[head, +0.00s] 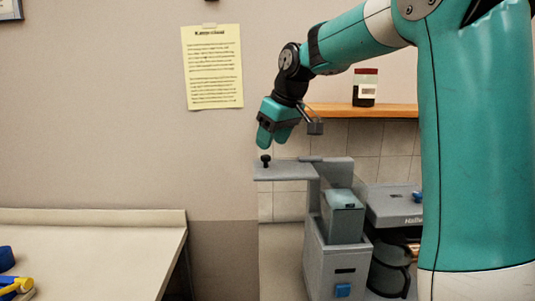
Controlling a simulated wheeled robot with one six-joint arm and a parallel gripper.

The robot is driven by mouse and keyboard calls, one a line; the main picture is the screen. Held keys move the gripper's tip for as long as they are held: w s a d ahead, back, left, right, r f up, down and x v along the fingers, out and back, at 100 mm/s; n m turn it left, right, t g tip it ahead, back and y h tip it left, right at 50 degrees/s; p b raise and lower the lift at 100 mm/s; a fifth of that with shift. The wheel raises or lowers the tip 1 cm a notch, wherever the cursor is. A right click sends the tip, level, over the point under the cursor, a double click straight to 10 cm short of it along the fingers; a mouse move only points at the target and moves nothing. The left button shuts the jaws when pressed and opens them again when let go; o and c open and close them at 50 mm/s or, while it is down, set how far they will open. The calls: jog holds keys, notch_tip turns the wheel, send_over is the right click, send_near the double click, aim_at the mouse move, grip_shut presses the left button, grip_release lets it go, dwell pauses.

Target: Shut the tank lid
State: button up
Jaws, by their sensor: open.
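The tank (342,223) is a grey box standing in the upper part of a grey machine to the right of centre in the head view. A flat grey plate (287,175) with a small black knob (266,160) sticks out to the left at the machine's top; I cannot tell for sure whether it is the tank lid. My gripper (266,138) points down just above the knob, open and empty, with a small gap between them. The far finger is partly hidden.
A grey appliance (395,206) with a dark jug (388,275) stands right of the machine. A jar with a red lid (365,88) sits on a wooden shelf (340,110) behind. A pale counter (100,240) with blue and yellow items (17,285) is at the left.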

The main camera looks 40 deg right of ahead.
aim_at(266, 156)
jog(key=shift+p+x, duration=0.3)
jog(key=shift+x, duration=1.9)
jog(key=shift+c, duration=0.5)
grip_shut()
